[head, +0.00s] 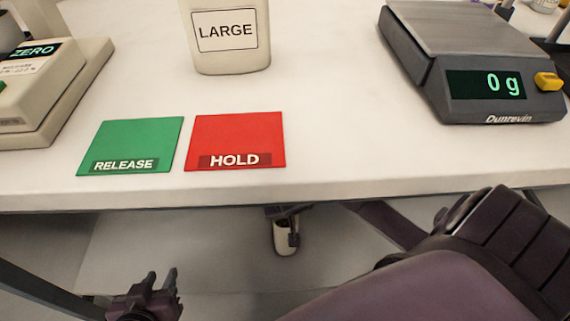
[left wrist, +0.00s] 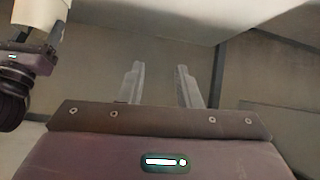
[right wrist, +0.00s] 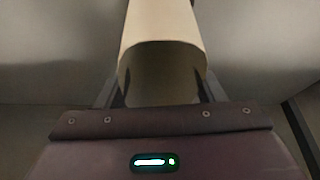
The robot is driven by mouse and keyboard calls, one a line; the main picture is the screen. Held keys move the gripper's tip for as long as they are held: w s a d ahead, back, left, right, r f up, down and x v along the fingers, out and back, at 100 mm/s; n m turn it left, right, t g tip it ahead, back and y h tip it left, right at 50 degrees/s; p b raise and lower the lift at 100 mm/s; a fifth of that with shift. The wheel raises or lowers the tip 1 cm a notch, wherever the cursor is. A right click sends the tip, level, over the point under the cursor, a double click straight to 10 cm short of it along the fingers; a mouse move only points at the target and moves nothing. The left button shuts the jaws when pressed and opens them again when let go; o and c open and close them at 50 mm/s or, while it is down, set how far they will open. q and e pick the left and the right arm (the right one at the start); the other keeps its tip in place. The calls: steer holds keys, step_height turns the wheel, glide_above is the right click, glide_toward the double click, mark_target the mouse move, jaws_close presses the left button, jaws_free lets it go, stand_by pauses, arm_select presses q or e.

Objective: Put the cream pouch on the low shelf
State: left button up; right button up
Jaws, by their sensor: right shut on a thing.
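The cream pouch (head: 285,238) hangs below the table's front edge in the head view, held in my right gripper (head: 283,212). In the right wrist view the pouch (right wrist: 162,32) fills the space between the fingers, which are shut on it. The left wrist view shows part of the pouch (left wrist: 36,12) at the top left. My left gripper (head: 160,279) is open and empty, to the left of the pouch. A pale flat surface (head: 180,245) lies under the table; I cannot tell whether it is the low shelf or the floor.
On the white table (head: 340,120) are a green RELEASE mat (head: 133,141), a red HOLD mat (head: 235,137), a LARGE container (head: 230,45), a scale reading 0 g (head: 480,70) and a device marked ZERO (head: 40,90). The table's front edge overhangs the pouch.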

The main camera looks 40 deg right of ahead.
arm_select(q)
steer(key=w+r+t+h, duration=0.1)
steer(key=w+r+t, duration=0.3)
steer(key=r, duration=0.4)
steer(key=shift+d+h+b, duration=0.3)
steer(key=shift+d+b, duration=0.1)
arm_select(e)
steer(key=shift+f, duration=0.65)
arm_select(q)
steer(key=shift+w+r, duration=0.15)
steer(key=shift+w+r+t, duration=0.1)
steer(key=shift+r+t, duration=0.15)
steer(key=shift+t, duration=0.15)
arm_select(e)
steer(key=shift+f, duration=0.15)
arm_select(q)
steer(key=shift+r, duration=0.15)
arm_select(e)
steer(key=o, duration=0.9)
steer(key=shift+c, duration=0.2)
arm_select(q)
steer(key=shift+w+r, duration=0.2)
steer(key=shift+r, duration=0.15)
arm_select(e)
steer(key=o, duration=0.4)
steer(key=shift+c, duration=0.2)
